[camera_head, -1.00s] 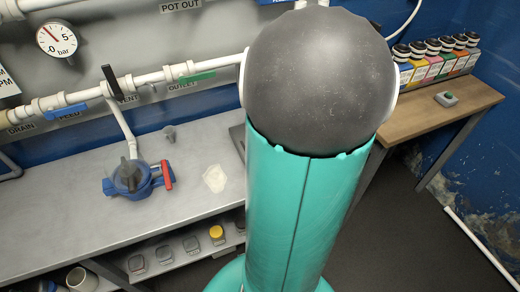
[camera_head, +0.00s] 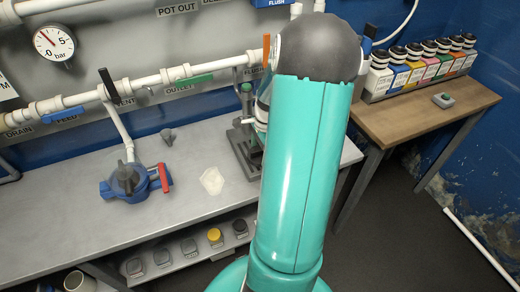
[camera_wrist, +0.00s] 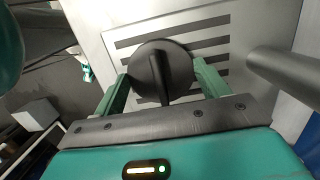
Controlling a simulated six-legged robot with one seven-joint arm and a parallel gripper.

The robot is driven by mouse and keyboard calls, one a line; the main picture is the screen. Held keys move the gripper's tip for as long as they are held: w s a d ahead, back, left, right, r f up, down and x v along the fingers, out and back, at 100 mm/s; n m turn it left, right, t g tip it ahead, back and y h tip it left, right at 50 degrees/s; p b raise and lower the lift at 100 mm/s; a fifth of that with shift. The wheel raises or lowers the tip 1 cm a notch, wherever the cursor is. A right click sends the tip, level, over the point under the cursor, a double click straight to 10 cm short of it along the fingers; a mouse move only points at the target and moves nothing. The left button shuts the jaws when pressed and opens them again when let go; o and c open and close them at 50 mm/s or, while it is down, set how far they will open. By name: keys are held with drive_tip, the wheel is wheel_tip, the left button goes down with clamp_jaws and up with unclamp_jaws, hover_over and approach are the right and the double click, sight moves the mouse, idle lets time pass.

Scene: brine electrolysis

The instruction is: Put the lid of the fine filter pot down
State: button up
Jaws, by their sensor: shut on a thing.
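In the wrist view my gripper (camera_wrist: 164,82) has its two green fingers on either side of a dark round lid (camera_wrist: 177,58) with a raised bar across it. It is shut on this lid. A pale panel with dark slots lies behind the lid; I cannot tell whether the lid touches it. In the head view my arm hides my gripper and the lid. The fine filter pot cannot be made out for sure. A blue fitting with a dark top and a red handle (camera_head: 133,181) sits on the grey bench.
The grey bench (camera_head: 60,226) has a pale patch (camera_head: 212,181) and a small grey cone (camera_head: 167,136). A dark stand (camera_head: 242,150) is partly behind my arm. A wooden table (camera_head: 415,112) at right carries several bottles (camera_head: 415,70). White pipes run along the wall.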

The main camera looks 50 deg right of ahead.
drive_tip(key=o, duration=1.2)
drive_tip(key=shift+f, duration=0.1)
